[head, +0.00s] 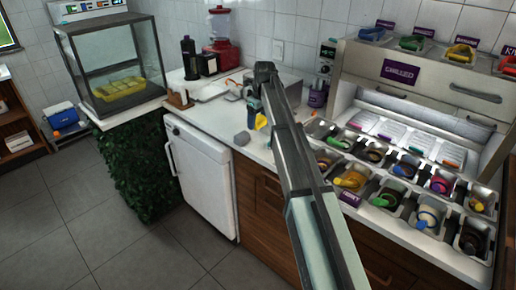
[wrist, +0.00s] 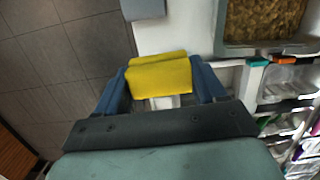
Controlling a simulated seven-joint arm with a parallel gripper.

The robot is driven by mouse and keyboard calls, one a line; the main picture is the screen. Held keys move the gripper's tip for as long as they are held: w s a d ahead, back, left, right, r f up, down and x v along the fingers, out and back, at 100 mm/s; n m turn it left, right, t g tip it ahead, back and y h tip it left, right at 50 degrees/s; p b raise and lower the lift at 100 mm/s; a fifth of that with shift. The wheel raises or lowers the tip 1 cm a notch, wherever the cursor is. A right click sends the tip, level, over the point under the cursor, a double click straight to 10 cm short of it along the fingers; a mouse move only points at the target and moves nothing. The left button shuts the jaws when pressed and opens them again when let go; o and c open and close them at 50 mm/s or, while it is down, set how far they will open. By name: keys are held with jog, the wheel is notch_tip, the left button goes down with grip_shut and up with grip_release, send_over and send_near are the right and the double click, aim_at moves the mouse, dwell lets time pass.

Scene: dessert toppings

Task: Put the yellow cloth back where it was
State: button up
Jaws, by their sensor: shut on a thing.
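The yellow cloth (wrist: 160,77) is between the two blue fingers of my gripper (wrist: 160,88) in the wrist view. The fingers are shut on it. In the head view the cloth (head: 261,122) shows as a small yellow patch under my gripper (head: 256,108), near the counter's front edge. My arm hides part of the counter behind it. From these views I cannot tell whether the cloth touches the counter.
A grey block-like object (head: 242,138) lies on the white counter (head: 215,117) left of the cloth. Topping bins (head: 352,180) fill the right side. A glass case (head: 117,65) stands left. In the wrist view a metal tray of brown topping (wrist: 262,22) is close by.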

aim_at(257, 147)
jog(key=shift+f, duration=5.05)
jog(key=shift+f, duration=0.1)
jog(key=o, duration=0.9)
jog(key=r, duration=0.4)
jog(key=s+d+r, duration=0.1)
jog(key=r, duration=0.7)
jog(key=shift+s+d, duration=0.15)
